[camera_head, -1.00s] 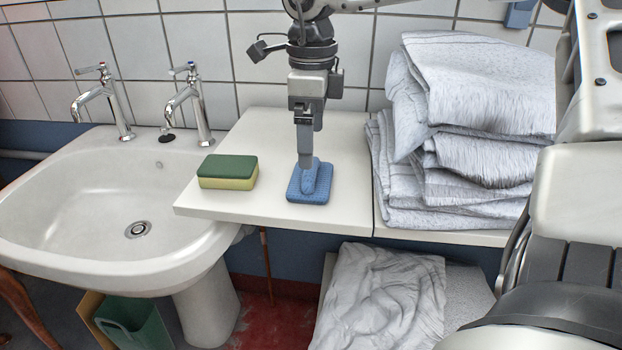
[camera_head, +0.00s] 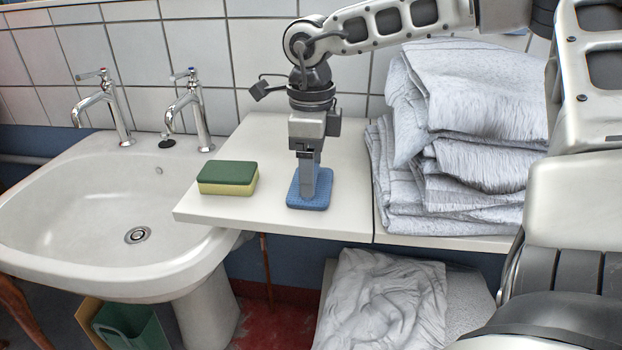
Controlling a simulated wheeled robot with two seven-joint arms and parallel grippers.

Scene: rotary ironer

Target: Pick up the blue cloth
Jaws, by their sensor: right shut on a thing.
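The blue cloth (camera_head: 296,196) lies as a small folded square on the white shelf (camera_head: 240,210), near its front edge. My right gripper (camera_head: 308,190) points straight down over the middle of the cloth. Its fingers are shut on the cloth, and they hide its centre. The cloth's outer part appears to rest on the shelf. My left gripper does not show in the head view.
A green and yellow sponge (camera_head: 227,178) lies on the shelf left of the cloth. A white sink (camera_head: 70,215) with two taps (camera_head: 193,108) stands further left. A tall stack of grey-white towels (camera_head: 460,140) stands to the right. A crumpled towel (camera_head: 385,300) lies below.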

